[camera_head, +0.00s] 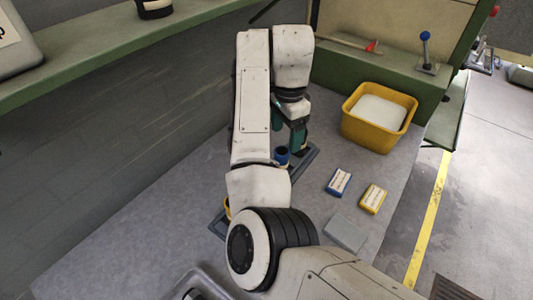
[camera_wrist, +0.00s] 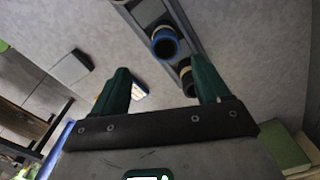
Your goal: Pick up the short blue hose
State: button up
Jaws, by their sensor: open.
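The short blue hose (camera_head: 282,155) stands upright on a narrow grey rack (camera_head: 309,160), just left of my gripper (camera_head: 296,143) in the head view. In the wrist view the blue-rimmed hose (camera_wrist: 165,42) is seen from above, beyond and between the fingertips of my gripper (camera_wrist: 160,75). My green fingers are open, with nothing between them, and appear apart from the hose. Another yellow hose (camera_head: 227,208) shows at the other end, mostly hidden by my arm.
A yellow bin (camera_head: 354,129) stands at the back right. A blue-and-white box (camera_head: 338,182), a yellow box (camera_head: 373,199) and a flat grey block (camera_head: 345,234) lie right of the rack. A green-edged shelf (camera_head: 110,62) runs along the left. The grey surface left of the rack is clear.

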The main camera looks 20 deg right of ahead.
jog(key=shift+w+a+f, duration=0.1)
jog(key=shift+w+f, duration=0.05)
jog(key=shift+f, duration=1.65)
jog(key=shift+w+a+f, duration=0.1)
jog(key=shift+f, duration=1.65)
jog(key=shift+w+a+f, duration=0.1)
jog(key=shift+w+f, duration=0.05)
jog(key=shift+f, duration=1.65)
jog(key=c, duration=1.1)
jog(key=shift+r, duration=0.1)
jog(key=shift+c, duration=0.3)
